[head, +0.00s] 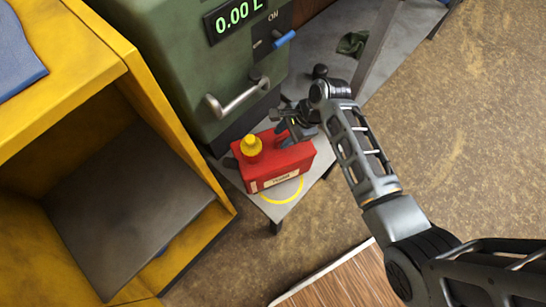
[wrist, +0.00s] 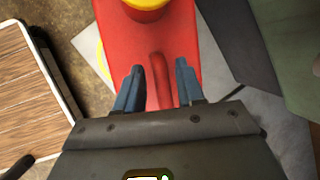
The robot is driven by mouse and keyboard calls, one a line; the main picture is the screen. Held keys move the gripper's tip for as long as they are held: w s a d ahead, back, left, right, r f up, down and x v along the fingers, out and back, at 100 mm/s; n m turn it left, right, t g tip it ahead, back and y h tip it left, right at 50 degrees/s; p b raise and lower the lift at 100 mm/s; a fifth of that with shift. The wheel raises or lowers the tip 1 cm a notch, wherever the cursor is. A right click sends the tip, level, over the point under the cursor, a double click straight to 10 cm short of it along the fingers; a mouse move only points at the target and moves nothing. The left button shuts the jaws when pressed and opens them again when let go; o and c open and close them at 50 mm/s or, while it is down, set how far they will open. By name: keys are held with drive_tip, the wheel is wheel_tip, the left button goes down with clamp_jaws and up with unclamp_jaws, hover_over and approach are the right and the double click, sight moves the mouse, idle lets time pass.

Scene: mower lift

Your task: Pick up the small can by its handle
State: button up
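The small can is red with a yellow cap. In the head view the small can (head: 277,168) stands upright on a low grey stand (head: 282,207), over a yellow ring mark. In the wrist view the small can (wrist: 190,30) fills the top middle, and its red handle (wrist: 158,75) runs between my two blue-grey fingers. My gripper (wrist: 160,78) is open, with a finger on each side of the handle and a visible gap to each. In the head view my gripper (head: 290,132) is at the can's back right, partly hidden by my wrist.
A green dispenser (head: 190,60) with a metal handle (head: 238,97) and a 0.00 L display stands right behind the can. A yellow cabinet (head: 75,60) with an open shelf is at the left. A wooden board (head: 345,280) lies in front. The brown floor at the right is clear.

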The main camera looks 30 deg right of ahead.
clamp_jaws()
idle(0.5)
idle(0.5)
drive_tip(key=shift+w+r, duration=0.1)
